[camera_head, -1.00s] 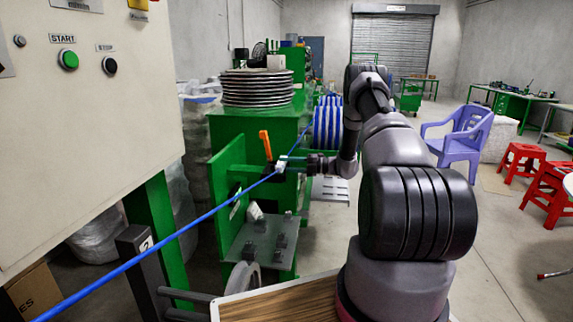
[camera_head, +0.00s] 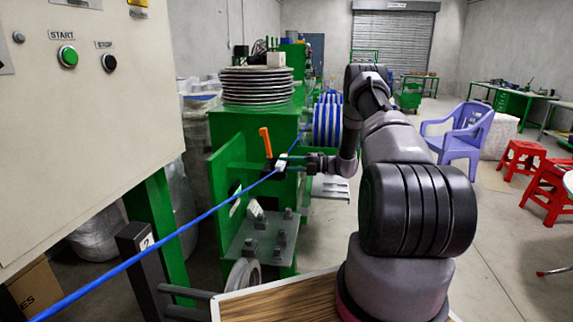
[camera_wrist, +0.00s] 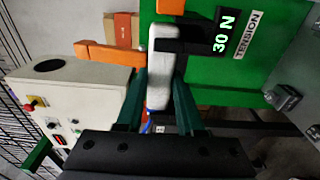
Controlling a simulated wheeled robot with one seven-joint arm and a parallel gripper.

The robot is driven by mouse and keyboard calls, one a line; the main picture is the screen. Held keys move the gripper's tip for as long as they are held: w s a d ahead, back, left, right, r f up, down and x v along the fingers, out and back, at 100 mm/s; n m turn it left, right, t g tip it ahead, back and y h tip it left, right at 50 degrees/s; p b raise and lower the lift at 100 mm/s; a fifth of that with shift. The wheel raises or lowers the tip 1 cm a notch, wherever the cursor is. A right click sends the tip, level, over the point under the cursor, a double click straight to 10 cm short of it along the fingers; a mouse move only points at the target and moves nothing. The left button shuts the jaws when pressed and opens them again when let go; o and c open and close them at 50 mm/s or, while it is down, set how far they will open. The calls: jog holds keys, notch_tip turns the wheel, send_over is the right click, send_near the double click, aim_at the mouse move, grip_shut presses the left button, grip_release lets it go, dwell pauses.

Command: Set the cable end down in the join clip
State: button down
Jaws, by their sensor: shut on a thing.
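My gripper (camera_head: 288,163) is at the middle of the head view, beside the orange lever (camera_head: 265,143). A small pale block (camera_head: 281,163) is at its fingertips, where the blue cable (camera_head: 185,229) comes up from the lower left. In the wrist view, my gripper (camera_wrist: 160,98) has its teal fingers on either side of a pale grey block (camera_wrist: 161,65), with a bit of blue cable (camera_wrist: 147,127) below. The orange lever (camera_wrist: 108,53) lies to the left. I cannot make out the join clip apart from these parts, or whether the cable end touches it.
A cable reel (camera_head: 328,125) stands behind my gripper, with blue cable running from it. A green machine frame (camera_head: 228,165) surrounds the spot. A display reading 30 N (camera_wrist: 224,32) is close on the right. A control panel (camera_head: 80,120) fills the left.

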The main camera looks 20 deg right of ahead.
jog(key=shift+f, duration=0.1)
jog(key=shift+c, duration=2.3)
grip_release()
jog(key=v, duration=1)
jog(key=shift+s+d, duration=0.15)
jog(key=shift+d, duration=0.25)
jog(key=shift+d, duration=0.1)
